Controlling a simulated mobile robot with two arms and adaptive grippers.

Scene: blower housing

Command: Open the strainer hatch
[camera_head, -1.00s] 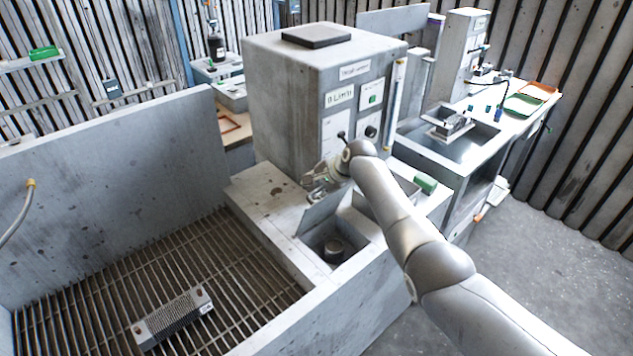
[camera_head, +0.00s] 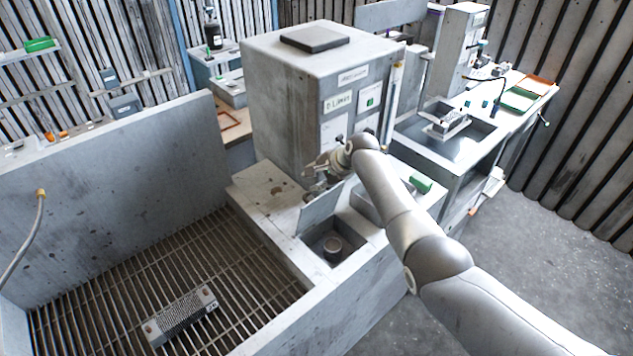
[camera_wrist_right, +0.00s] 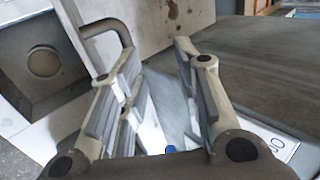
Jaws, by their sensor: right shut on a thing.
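The strainer hatch (camera_head: 320,209) is a thin grey flap that stands raised at a steep tilt beside a square opening (camera_head: 349,257). A dark round part (camera_head: 332,248) sits down inside the opening. My right gripper (camera_head: 323,178) is at the top of the flap, shut on the hatch. In the right wrist view its two fingers (camera_wrist_right: 158,75) are spaced apart, with the hatch's bent grey handle (camera_wrist_right: 105,27) partly hidden behind the left finger. The exact contact is hidden. The square opening with the round part also shows there (camera_wrist_right: 45,63). My left gripper is out of view.
A tall grey cabinet (camera_head: 285,90) stands just behind the hatch. A green block (camera_head: 421,183) lies on the ledge to the right, with a sink (camera_head: 445,142) beyond.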

